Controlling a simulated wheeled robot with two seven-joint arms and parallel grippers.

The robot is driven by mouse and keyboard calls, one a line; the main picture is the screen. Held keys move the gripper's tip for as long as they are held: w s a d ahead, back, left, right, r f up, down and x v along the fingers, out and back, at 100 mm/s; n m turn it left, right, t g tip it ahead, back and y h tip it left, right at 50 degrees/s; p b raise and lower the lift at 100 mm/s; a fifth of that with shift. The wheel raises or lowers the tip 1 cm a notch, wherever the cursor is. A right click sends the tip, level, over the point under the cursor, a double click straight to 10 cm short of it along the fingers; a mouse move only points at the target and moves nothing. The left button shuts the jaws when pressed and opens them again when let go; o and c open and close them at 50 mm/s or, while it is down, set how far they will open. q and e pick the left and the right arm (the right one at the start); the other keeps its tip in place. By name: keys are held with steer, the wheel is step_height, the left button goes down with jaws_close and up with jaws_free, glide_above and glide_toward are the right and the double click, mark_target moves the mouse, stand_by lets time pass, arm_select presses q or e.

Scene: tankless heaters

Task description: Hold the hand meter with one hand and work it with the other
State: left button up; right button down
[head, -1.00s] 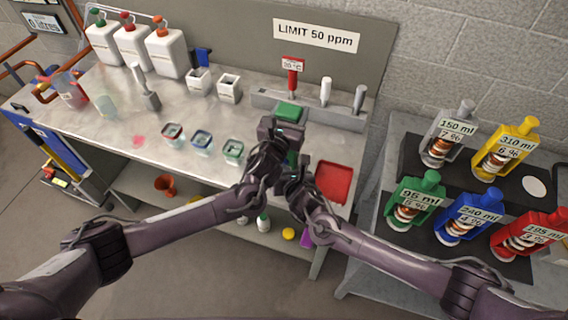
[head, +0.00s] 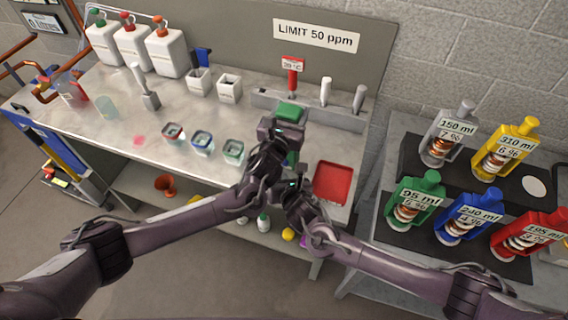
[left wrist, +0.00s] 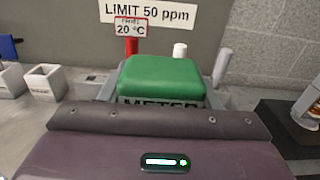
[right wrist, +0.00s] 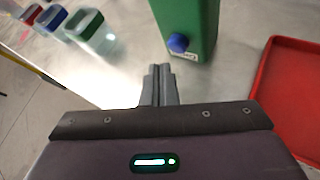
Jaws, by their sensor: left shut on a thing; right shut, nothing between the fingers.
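The hand meter (head: 288,112) is a green block held up over the bench. My left gripper (head: 280,130) is shut on it; the arm hides much of its lower part in the head view. The meter's green top and part of the word METER show in the left wrist view (left wrist: 163,78). In the right wrist view the meter's lower part (right wrist: 190,20) carries a blue button (right wrist: 178,43). My right gripper (right wrist: 160,85) is shut and empty, its fingertips just below and left of the button, apart from it as far as I can tell.
A red tray (head: 333,183) lies on the bench right of the grippers. Small open cups (head: 202,142) stand to the left. A rack (head: 330,113) with upright probes is behind the meter. Labelled bottles (head: 470,215) stand on the right-hand table.

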steer(key=shift+s+a, duration=0.2)
steer(key=shift+s, duration=0.5)
steer(key=shift+s+a, duration=0.25)
steer(key=shift+s, duration=0.45)
steer(key=shift+s+a, duration=0.2)
steer(key=shift+s, duration=0.5)
arm_select(q)
steer(key=o, duration=1.2)
